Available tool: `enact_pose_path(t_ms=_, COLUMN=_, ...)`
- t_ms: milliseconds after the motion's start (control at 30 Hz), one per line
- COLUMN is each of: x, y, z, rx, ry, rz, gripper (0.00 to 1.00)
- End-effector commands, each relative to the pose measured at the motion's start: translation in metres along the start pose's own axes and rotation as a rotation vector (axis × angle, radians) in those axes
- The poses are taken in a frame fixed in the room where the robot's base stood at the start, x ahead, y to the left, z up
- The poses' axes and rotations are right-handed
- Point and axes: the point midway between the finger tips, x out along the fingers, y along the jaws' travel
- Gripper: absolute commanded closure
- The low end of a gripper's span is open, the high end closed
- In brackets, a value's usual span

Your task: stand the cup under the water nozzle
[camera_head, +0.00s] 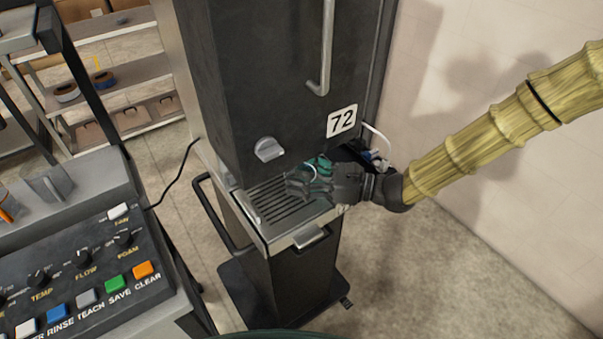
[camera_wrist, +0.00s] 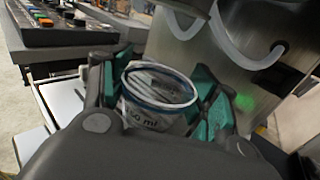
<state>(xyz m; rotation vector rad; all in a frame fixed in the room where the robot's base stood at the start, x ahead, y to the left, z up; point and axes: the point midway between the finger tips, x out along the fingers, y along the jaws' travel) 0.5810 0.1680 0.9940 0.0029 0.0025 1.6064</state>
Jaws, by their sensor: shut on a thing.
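The cup (camera_wrist: 155,115) is clear, with a blue rim and dark print ending in "ml". It sits between the green pads of my gripper (camera_head: 312,180), which is shut on it. In the head view my gripper reaches in from the right, over the right part of the dispenser's drip tray (camera_head: 258,228); the cup is mostly hidden there. In the wrist view two curved pale nozzles (camera_wrist: 245,52) hang from the dispenser beyond the cup, to its upper right. I cannot tell which one is for water, nor whether the cup touches the tray.
A control panel (camera_head: 75,265) stands at the left. The pale wall (camera_head: 470,90) is at the right. The tray's left part is bare.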

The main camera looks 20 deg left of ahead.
Motion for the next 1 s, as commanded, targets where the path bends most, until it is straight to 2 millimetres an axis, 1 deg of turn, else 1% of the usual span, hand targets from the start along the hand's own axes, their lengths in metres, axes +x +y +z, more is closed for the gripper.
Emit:
enact_pose_path(t_ms=900, x=0.000, y=0.002, z=-0.016, rx=0.007, ry=0.007, rz=0.001, gripper=0.56)
enact_pose_path(t_ms=933, x=0.000, y=0.002, z=-0.016, rx=0.007, ry=0.008, rz=0.001, gripper=0.34)
enact_pose_path(t_ms=1000, x=0.000, y=0.002, z=-0.017, rx=0.008, ry=0.009, rz=0.002, gripper=0.21)
